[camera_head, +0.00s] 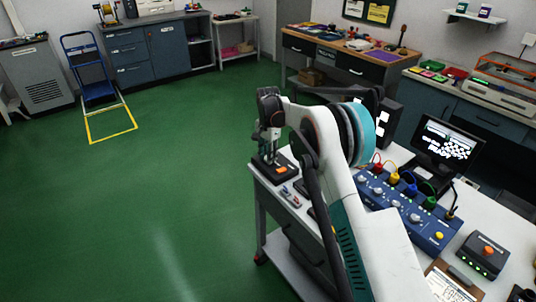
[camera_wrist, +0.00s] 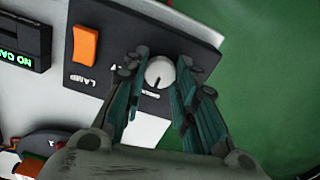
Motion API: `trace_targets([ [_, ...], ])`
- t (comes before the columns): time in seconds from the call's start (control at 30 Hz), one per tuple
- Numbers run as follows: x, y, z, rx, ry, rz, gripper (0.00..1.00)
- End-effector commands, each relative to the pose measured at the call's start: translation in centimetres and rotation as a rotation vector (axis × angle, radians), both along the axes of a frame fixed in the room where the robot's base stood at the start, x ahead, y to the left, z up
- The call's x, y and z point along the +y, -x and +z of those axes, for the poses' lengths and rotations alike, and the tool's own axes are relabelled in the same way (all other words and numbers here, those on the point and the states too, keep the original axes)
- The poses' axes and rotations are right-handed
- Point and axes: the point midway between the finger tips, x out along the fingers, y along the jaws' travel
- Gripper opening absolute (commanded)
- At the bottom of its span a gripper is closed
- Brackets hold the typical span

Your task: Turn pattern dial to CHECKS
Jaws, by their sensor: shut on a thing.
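A white round dial (camera_wrist: 160,70) with a dark pointer line is on a dark box (camera_wrist: 105,60) in the wrist view. The pointer line faces the lower edge of the picture. My gripper (camera_wrist: 158,76) is shut on the dial, one teal finger at each side. Lettering around the dial is partly hidden, so I cannot read its setting. In the head view my gripper (camera_head: 270,148) is over the dark box (camera_head: 283,176) at the corner of a white bench. A monitor (camera_head: 444,140) shows a black-and-white checkered pattern with blurred text.
An orange switch (camera_wrist: 85,47) marked LAMP is beside the dial. A small display (camera_wrist: 22,58) with green text is at the left. A blue panel (camera_head: 402,210) with knobs and coloured plugs stands on the bench. Green floor (camera_head: 140,200) is open at the left.

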Motion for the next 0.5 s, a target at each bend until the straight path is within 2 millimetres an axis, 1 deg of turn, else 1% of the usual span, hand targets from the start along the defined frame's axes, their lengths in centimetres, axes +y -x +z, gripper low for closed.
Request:
trace_targets([
  [0.2,0.04,-0.01,0.00,-0.001,-0.001,-0.032,0.02],
  [0.5,0.04,-0.02,-0.01,-0.001,-0.001,-0.035,0.02],
])
